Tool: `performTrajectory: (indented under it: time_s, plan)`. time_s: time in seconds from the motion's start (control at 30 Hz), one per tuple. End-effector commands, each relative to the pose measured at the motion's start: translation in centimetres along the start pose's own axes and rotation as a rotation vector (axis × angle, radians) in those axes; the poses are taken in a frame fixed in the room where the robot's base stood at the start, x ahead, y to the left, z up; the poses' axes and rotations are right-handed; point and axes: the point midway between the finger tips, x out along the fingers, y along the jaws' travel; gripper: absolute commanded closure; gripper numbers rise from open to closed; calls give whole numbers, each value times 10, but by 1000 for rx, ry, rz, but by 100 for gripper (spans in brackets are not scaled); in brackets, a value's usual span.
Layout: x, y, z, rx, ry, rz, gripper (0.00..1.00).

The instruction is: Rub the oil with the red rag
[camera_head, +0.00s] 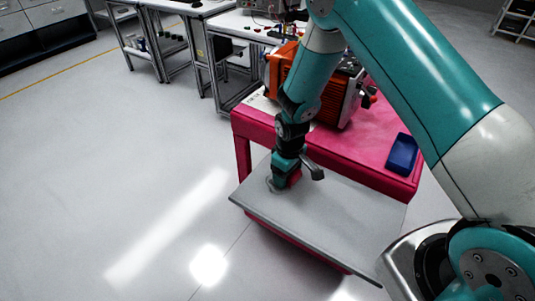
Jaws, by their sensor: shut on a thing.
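My gripper (284,186) points down at the left part of a grey sheet-like surface (325,220) in front of the red table. It is shut on the red rag (294,179), of which only a small red patch shows at the fingers. The rag is at or very close to the grey surface; I cannot tell whether it touches. A small darker grey patch (271,185) lies on the surface at the left of the gripper; it may be the oil, partly hidden by my gripper.
The red table (350,146) stands behind the grey surface. It bears an orange machine (335,105) and an open blue bin (402,153) at the right. Workbenches (150,5) stand farther back. The floor at the left is clear. My arm covers much of the right side.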

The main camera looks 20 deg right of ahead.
Motion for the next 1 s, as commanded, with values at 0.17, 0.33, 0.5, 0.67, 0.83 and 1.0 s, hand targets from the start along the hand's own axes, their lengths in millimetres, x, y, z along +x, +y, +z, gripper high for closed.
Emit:
performTrajectory:
  time_s: [0.17,0.33,0.5,0.67,0.83,1.0]
  plan:
    - [-5,3,5,-4,-2,-1,59]
    - [-31,4,6,-2,-1,0,59]
    - [-47,4,6,-2,-1,0,59]
    - [-61,2,5,-5,-1,0,59]
    - [-75,1,4,-7,-1,0,59]
    - [-82,0,4,-8,-1,0,59]
